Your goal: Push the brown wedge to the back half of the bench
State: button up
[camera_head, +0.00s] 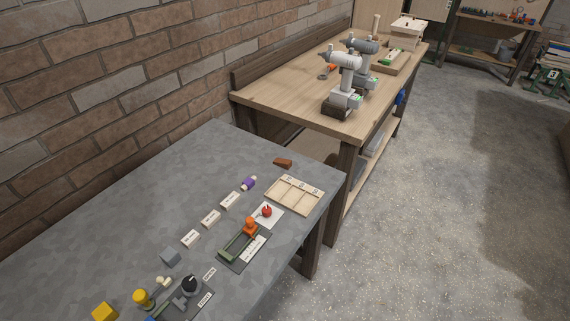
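The brown wedge (283,163) is a small reddish-brown block. It lies on the grey bench (120,205) near the bench's far right end, just beyond the wooden compartment tray (295,194). It stands apart from the tray, with bare bench surface around it. The brick wall runs along the bench's left side in the picture. My gripper is not in view, and no part of my arm shows near the wedge.
A wooden workbench (300,100) with drills stands beyond. Bench beside the wall is clear.

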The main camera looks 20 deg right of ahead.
aim_at(286, 164)
jog(key=i+j+u, duration=0.3)
jog(key=i, duration=0.35)
jog(key=i+u, duration=0.35)
jog(key=i, duration=0.35)
